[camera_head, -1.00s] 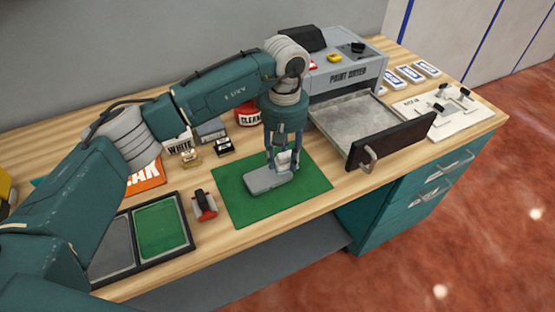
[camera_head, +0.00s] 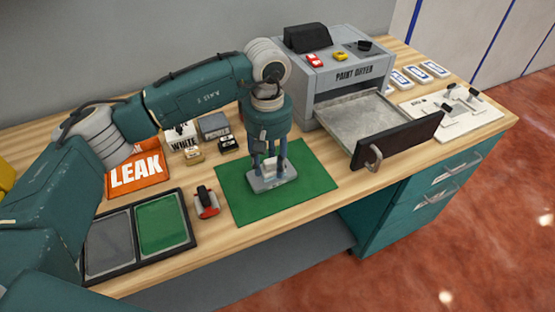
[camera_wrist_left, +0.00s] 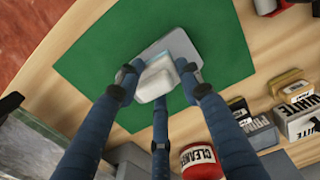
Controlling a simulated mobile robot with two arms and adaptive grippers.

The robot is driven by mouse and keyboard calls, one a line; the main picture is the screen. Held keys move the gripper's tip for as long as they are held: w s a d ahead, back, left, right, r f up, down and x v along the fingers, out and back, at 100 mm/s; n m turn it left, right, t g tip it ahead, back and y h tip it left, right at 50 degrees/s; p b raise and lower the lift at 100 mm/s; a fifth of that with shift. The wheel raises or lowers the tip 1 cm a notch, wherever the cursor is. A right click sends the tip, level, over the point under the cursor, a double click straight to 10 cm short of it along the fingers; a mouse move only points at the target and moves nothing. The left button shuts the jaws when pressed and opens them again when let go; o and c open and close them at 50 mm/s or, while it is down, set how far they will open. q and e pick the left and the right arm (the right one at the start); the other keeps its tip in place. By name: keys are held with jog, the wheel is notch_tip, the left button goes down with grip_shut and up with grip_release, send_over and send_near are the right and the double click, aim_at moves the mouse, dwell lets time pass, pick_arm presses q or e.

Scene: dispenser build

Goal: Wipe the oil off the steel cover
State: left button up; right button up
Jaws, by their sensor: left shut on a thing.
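The steel cover (camera_head: 258,186) is a flat grey plate lying on the green mat (camera_head: 312,184); in the wrist view it lies beneath the fingers (camera_wrist_left: 178,43). My left gripper (camera_head: 268,166) points down over the cover. Its blue fingers are shut on a white folded wipe (camera_wrist_left: 155,80), which sits on or just above the cover's face. The wipe and fingers hide part of the cover. I cannot make out any oil on the visible part. My right gripper is not in view.
A paint dryer (camera_head: 350,85) with its drawer (camera_head: 395,138) pulled out stands to the right. Small containers and a red cleaner can (camera_wrist_left: 198,155) stand close behind the mat.

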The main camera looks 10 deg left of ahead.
pick_arm(q)
jog(key=shift+s+a+f, duration=0.2)
jog(key=shift+s+a, duration=0.2)
jog(key=shift+a, duration=0.1)
jog(key=shift+s+a+f, duration=0.15)
jog(key=shift+s+a, duration=0.25)
jog(key=shift+a, duration=0.05)
jog(key=shift+s+a+r+b, duration=0.15)
jog(key=shift+s+a+b, duration=0.3)
jog(key=shift+s+a, duration=0.75)
jog(key=shift+w+a, duration=0.1)
jog(key=shift+w, duration=0.05)
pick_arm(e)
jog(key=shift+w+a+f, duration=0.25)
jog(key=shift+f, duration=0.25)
pick_arm(q)
jog(key=shift+r, duration=0.15)
jog(key=shift+w+r+p, duration=0.15)
jog(key=shift+r+p, duration=0.25)
jog(key=shift+r, duration=0.15)
notch_tip(320, 180, up, 5)
jog(key=shift+r+p, duration=0.1)
jog(key=shift+p, duration=1.05)
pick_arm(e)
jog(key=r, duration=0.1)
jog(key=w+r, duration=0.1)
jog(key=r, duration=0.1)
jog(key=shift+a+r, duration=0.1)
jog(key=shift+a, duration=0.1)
